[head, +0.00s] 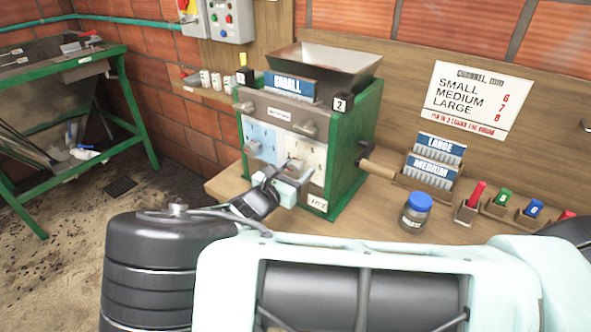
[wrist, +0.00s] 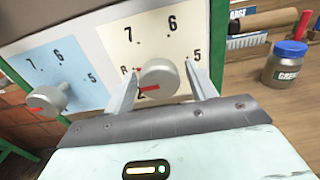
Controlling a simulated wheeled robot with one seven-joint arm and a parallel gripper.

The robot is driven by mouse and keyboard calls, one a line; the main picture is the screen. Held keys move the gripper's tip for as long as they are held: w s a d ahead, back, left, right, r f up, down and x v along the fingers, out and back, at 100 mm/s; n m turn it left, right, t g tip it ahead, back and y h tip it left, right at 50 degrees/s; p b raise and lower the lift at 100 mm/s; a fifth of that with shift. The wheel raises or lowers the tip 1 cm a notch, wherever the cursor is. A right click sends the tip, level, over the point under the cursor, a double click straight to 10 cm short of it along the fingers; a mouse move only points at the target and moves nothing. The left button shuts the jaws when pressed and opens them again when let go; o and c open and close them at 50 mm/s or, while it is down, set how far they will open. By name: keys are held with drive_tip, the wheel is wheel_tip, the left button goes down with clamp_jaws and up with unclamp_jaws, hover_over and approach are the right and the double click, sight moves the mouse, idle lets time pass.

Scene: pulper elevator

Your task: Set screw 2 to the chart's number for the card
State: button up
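The pulper (head: 300,130) is a green and grey machine with a hopper on top. A blue SMALL card (head: 289,84) stands on its front. Screw 2 is the grey knob (wrist: 160,78) on the cream dial (wrist: 148,40), below the tag marked 2 (head: 340,104). The dial shows 7, 6 and 5; a mark at its left is partly covered. Red shows at the knob's lower left. My gripper (wrist: 161,72) is open, one finger either side of the knob, with small gaps visible. The wall chart (head: 472,100) reads SMALL 6, MEDIUM 7, LARGE 8.
A second knob (wrist: 48,100) sits on the blue dial at left. LARGE (head: 440,148) and MEDIUM (head: 434,173) cards stand on the bench right of the machine. A grease jar (head: 415,214) and several coloured tagged items sit nearby. A wooden handle (head: 378,169) sticks out at the machine's right.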

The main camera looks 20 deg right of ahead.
drive_tip(key=shift+a, duration=0.1)
drive_tip(key=b+v, duration=0.5)
drive_tip(key=v, duration=1.2)
drive_tip(key=shift+s, duration=0.1)
drive_tip(key=s+d+f+m+g+y, duration=0.2)
drive_tip(key=s+d+m+g+y, duration=0.5)
drive_tip(key=s+g, duration=0.25)
drive_tip(key=s+r+m+g+y, duration=0.1)
drive_tip(key=s+r+m+y, duration=0.7)
drive_tip(key=s, duration=0.6)
wheel_tip(320, 180, up, 2)
drive_tip(key=m, duration=0.2)
drive_tip(key=shift+d+r+m, duration=0.25)
drive_tip(key=shift+d+m, duration=0.05)
